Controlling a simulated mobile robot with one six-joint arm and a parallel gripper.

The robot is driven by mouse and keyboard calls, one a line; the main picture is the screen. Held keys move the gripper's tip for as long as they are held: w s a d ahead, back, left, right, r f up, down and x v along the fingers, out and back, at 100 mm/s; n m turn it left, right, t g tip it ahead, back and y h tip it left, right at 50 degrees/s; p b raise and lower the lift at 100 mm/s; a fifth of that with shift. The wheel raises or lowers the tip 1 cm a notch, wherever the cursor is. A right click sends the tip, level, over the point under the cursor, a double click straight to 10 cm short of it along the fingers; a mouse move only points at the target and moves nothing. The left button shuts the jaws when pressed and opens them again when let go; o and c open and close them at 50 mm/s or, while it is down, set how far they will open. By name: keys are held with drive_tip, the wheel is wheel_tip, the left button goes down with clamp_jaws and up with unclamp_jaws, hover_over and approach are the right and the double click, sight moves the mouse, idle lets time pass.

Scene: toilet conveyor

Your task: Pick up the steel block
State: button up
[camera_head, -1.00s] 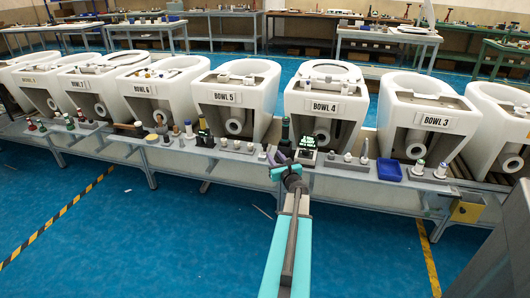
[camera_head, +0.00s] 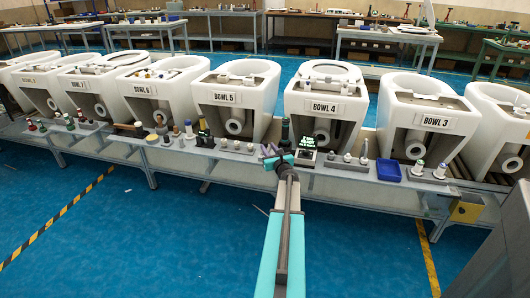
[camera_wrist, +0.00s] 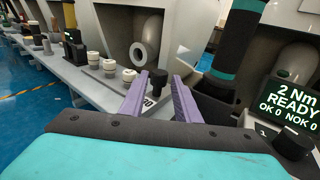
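A small pale grey block (camera_wrist: 152,101) marked "20", with a black knob (camera_wrist: 158,79) by it, shows between my fingers in the wrist view. It may be the steel block, but I cannot tell its material. My gripper (camera_wrist: 160,80) is open, its two purple fingers pointing at the knob from either side, with a gap between them. The fingers hide part of the block. In the head view my gripper (camera_head: 269,151) is at the front shelf (camera_head: 335,168), below and between bowls 4 and 5, and hides the block there.
A dark torque screwdriver (camera_head: 285,132) with teal bands and a lit display box (camera_head: 307,144) stand close right of my gripper. Several white-topped fittings (camera_wrist: 110,67) stand to the left. A blue tray (camera_head: 389,170) lies farther right. The floor before the shelf is clear.

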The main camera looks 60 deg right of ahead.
sight(266, 144)
drive_tip(key=shift+w, duration=0.1)
idle(0.3)
drive_tip(key=shift+x, duration=2.75)
clamp_jaws()
